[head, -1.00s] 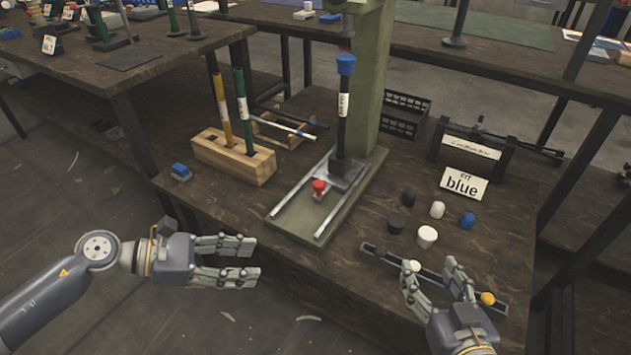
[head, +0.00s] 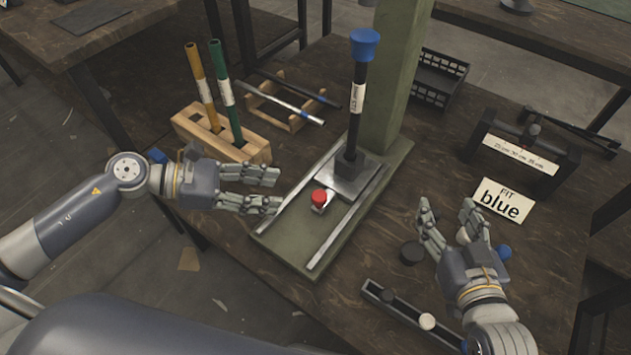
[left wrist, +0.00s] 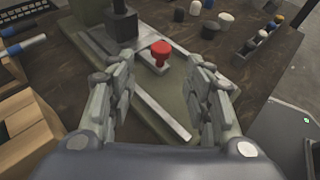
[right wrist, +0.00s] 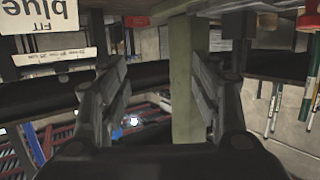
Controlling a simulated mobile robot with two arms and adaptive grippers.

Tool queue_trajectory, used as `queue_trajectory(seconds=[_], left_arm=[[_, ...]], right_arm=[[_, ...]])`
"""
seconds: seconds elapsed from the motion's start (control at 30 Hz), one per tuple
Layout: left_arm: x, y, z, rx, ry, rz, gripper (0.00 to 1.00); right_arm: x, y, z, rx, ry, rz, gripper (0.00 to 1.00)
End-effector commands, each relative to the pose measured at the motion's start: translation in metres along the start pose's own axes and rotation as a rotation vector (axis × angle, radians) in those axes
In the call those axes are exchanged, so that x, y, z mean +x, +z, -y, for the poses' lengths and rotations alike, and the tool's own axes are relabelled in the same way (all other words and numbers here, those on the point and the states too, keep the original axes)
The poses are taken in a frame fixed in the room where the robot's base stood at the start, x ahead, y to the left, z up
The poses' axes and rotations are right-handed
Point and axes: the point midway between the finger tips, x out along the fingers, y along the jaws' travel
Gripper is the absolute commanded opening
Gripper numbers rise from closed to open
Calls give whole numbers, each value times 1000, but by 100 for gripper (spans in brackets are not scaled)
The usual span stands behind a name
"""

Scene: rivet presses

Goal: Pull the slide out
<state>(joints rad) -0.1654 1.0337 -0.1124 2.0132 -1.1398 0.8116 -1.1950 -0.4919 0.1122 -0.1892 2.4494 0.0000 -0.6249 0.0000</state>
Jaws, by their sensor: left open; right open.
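The slide (head: 347,178) is a dark metal plate on two pale rails of the green press base (head: 272,235). A black rod (head: 356,115) with a blue cap stands upright on it. A red knob (head: 319,197) sits at the slide's front edge; it also shows in the left wrist view (left wrist: 160,49). My left gripper (head: 279,190) is open and empty, just left of the red knob and apart from it. In the left wrist view the knob lies ahead, between the fingers. My right gripper (head: 448,210) is open and empty, right of the press base.
A wooden block (head: 245,145) holds a yellow and a green rod behind my left gripper. A rack with a lying rod (head: 290,105) is behind it. The "FIT blue" card (head: 503,201), a gauge stand (head: 520,155) and a narrow tray (head: 400,312) are at right. A black crate (head: 437,78) stands behind.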

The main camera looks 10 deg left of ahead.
Motion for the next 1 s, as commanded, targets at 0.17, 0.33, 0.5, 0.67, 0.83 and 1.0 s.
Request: queue_trajectory(seconds=[0.17,0.33,0.5,0.67,0.83,1.0], left_arm=[[23,2,0,2,-2,5,46],[54,4,0,1,-1,6,46],[82,3,0,0,-1,4,46],[97,1,0,0,0,2,46],[102,1,0,1,0,0,46],[102,0,0,1,0,0,46]], right_arm=[[1,-3,0,0,-1,-18,58],[-4,15,-2,-1,5,83,58],[-10,36,-5,-1,10,183,58],[-13,44,-6,0,13,225,58],[-14,48,-6,0,14,241,58],[-14,48,-6,0,14,242,58]])
